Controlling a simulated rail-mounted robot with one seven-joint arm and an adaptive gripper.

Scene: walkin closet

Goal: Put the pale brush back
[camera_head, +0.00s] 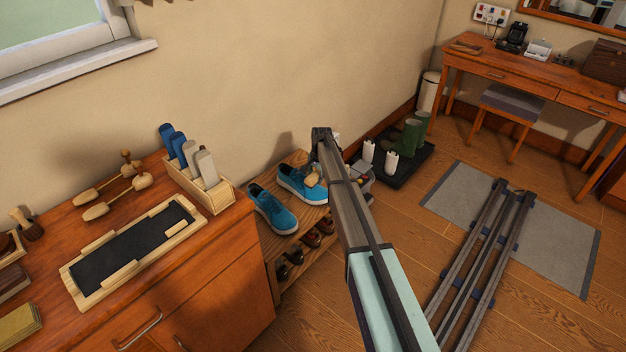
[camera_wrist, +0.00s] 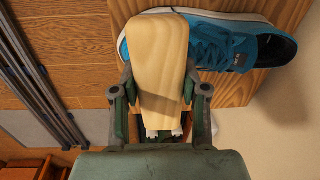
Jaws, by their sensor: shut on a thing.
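In the head view the brush (camera_head: 313,177) shows just left of my arm, close to the blue shoes; most of my gripper is hidden there. A blue shoe (camera_wrist: 235,45) lies behind the brush in the wrist view; I cannot tell whether they touch. A pale wooden tray with a dark mat (camera_head: 72,272) rests on the cabinet.
On the cabinet stand a wooden box (camera_head: 221,200) with upright blue and pale pieces, pale wooden pieces (camera_head: 97,211) and a dark-tipped brush (camera_head: 22,217). The blue shoes (camera_head: 272,210) sit on a low shoe rack (camera_head: 300,222). Green boots (camera_head: 412,135) stand behind my arm.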

